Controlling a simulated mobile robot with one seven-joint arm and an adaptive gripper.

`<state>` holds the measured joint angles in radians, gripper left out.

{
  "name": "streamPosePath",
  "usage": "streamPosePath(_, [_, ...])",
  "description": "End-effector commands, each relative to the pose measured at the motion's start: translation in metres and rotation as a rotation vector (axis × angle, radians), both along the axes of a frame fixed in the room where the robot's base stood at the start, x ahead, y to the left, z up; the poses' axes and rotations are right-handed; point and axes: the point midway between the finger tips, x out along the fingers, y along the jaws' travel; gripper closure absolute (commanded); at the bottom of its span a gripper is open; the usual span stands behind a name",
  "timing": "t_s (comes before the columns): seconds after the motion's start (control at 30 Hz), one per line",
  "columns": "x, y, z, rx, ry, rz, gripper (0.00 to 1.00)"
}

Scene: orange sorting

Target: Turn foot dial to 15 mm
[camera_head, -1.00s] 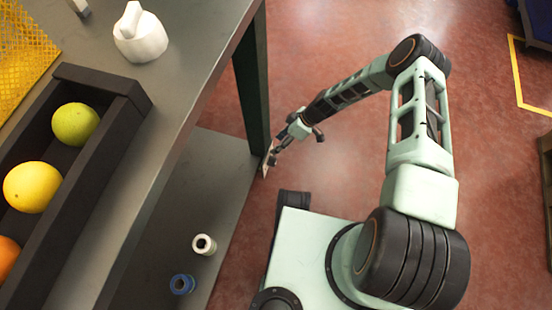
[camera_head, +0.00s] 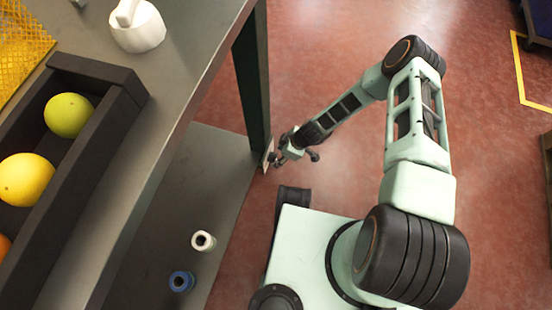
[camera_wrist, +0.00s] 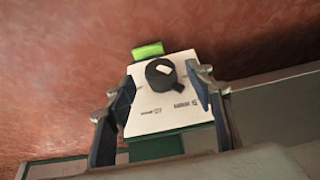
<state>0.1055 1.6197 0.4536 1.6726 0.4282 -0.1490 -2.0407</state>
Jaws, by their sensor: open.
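The foot dial (camera_wrist: 162,74) is a black round knob with a pale pointer mark, on a white plate (camera_wrist: 165,110) with small dark print. The print is too small to read. In the wrist view my gripper (camera_wrist: 160,98) is open, with a finger on each side of the plate and the dial between and slightly beyond the fingertips. I cannot tell whether a finger touches the plate. In the head view my gripper (camera_head: 277,158) is at the foot of the table leg, against the thin white plate (camera_head: 267,153); the dial itself is hidden there.
The table leg (camera_head: 251,85) rises beside my gripper. A lower shelf (camera_head: 205,165) holds a white ring (camera_head: 203,241) and a blue ring (camera_head: 181,282). A black tray (camera_head: 105,125) with fruit and a white knob-like object (camera_head: 138,27) are on the tabletop. Red floor is free to the right.

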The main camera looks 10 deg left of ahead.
Motion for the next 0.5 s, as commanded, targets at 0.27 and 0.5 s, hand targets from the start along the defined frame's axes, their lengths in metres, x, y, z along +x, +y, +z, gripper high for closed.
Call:
streamPosePath(0.27, [0.001,0.012,-0.029,0.001,0.000,0.000,0.52])
streamPosePath(0.5, [0.001,0.013,-0.030,0.001,0.000,0.001,0.52])
